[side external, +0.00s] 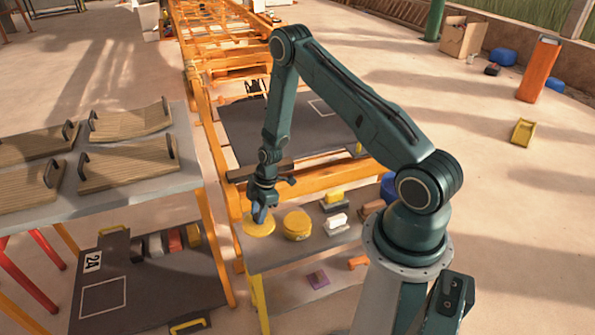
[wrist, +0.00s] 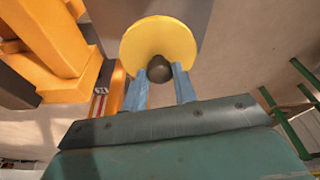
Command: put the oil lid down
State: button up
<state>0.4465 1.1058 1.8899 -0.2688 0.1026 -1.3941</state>
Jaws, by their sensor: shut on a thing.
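The oil lid is a flat yellow disc (side external: 259,229) with a dark knob (wrist: 160,68) at its middle. My gripper (side external: 260,213) points down at it, and its blue fingers (wrist: 160,86) are shut on the knob from both sides in the wrist view. The lid shows at the left back corner of the grey table; I cannot tell whether it touches the top or hangs just above it. A round yellow tin (side external: 297,226) stands just right of the lid, apart from it. The lid's underside is hidden.
The grey table (side external: 283,287) is bare at front left. An orange frame (wrist: 55,45) stands close at left.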

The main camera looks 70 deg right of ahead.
aim_at(269, 218)
jog(key=shift+f, duration=2.65)
jog(key=shift+f, duration=1.9)
jog(key=shift+f, duration=0.1)
jog(key=o, duration=1)
jog(key=shift+c, duration=0.2)
jog(key=shift+v, duration=6.1)
jog(key=shift+d, duration=0.1)
